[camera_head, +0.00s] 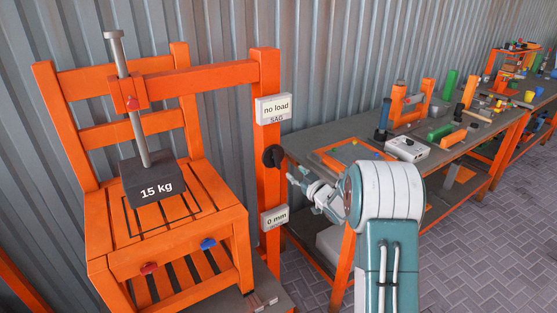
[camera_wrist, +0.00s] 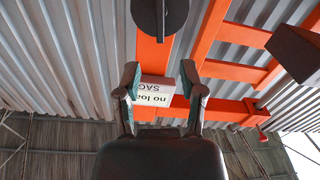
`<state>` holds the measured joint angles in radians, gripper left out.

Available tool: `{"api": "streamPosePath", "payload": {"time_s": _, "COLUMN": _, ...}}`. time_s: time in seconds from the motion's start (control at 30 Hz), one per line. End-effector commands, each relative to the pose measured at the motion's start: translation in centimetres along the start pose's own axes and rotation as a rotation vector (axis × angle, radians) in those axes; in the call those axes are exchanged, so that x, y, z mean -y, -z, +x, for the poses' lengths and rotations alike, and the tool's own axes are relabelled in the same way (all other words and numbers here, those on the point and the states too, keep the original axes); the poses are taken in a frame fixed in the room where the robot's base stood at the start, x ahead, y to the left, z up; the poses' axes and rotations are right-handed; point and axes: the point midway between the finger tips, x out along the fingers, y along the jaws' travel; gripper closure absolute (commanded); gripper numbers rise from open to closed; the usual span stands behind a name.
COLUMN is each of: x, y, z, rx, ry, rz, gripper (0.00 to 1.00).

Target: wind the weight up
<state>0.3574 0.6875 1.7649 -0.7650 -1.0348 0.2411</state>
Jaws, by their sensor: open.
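The weight is a dark block marked "15 kg" (camera_head: 157,184) on a grey rod (camera_head: 137,125) above an orange chair's seat (camera_head: 205,215); I cannot tell whether it touches the seat. A black round crank (camera_head: 272,156) is on the orange post (camera_head: 268,190) right of the chair. In the wrist view the crank disc (camera_wrist: 158,14) is at the top, with a short peg (camera_wrist: 160,36) showing. My gripper (camera_head: 300,186) is open and empty, right of and a little below the crank in the head view. Its fingers (camera_wrist: 160,84) also show in the wrist view, apart from the crank.
Signs reading "no load SAG" (camera_head: 273,109) and "0 mm" (camera_head: 275,218) are fixed to the post above and below the crank. A workbench (camera_head: 465,150) with tools and coloured parts stands behind my arm. An orange beam (camera_head: 205,82) joins the post to the rod.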

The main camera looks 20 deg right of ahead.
Motion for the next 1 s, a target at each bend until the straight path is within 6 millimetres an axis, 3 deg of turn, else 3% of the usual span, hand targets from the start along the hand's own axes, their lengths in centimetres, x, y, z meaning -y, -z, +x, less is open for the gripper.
{"api": "streamPosePath", "payload": {"time_s": 0.17, "x": 0.1, "y": -0.1, "z": 0.5, "rx": 0.0, "ry": 0.0, "rz": 0.042, "gripper": 0.49}}
{"api": "streamPosePath", "payload": {"time_s": 0.7, "x": 0.1, "y": -0.1, "z": 9.0, "rx": -0.001, "ry": 0.0, "rz": 0.038, "gripper": 0.49}}
{"api": "streamPosePath", "payload": {"time_s": 1.0, "x": 0.0, "y": -0.1, "z": 10.6, "rx": 0.001, "ry": -0.001, "rz": 0.038, "gripper": 0.49}}
